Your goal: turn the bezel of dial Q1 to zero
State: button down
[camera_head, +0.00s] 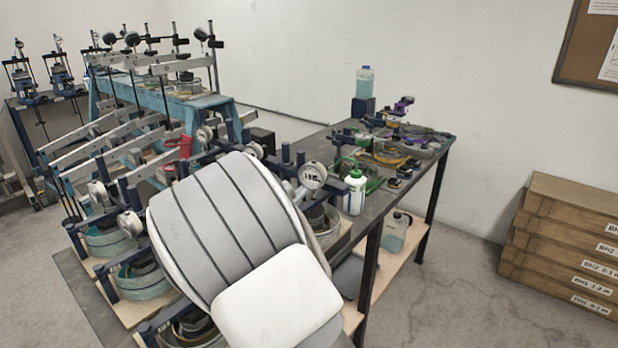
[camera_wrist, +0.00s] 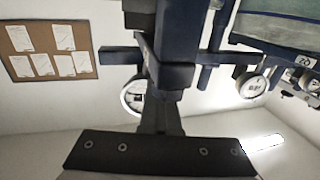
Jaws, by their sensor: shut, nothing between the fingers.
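Several round white dials stand on blue holders along the dark bench. In the head view one dial (camera_head: 313,175) faces me right of my arm, and another dial (camera_head: 130,224) is left of it. I cannot read which one is Q1. In the wrist view a near dial (camera_wrist: 133,97) is partly covered by a blue upright and my fingers; a second dial (camera_wrist: 253,87) hangs farther right. My gripper (camera_wrist: 160,100) is shut and empty, its dark fingers close beside the near dial in the picture; contact cannot be told. In the head view my arm hides the gripper.
Long grey lever beams (camera_head: 108,140) and blue posts crowd the left. A white bottle (camera_head: 354,192) stands right of my arm, near the bench edge. Small tools and a green tray (camera_head: 372,183) lie beyond. Stacked wooden boxes (camera_head: 560,240) stand right, with clear floor between.

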jog(key=shift+a+f, duration=0.1)
jog(key=shift+f, duration=0.05)
jog(key=shift+p+v, duration=0.4)
jog(key=shift+v, duration=2.6)
jog(key=shift+f, duration=0.1)
jog(key=shift+w, duration=0.1)
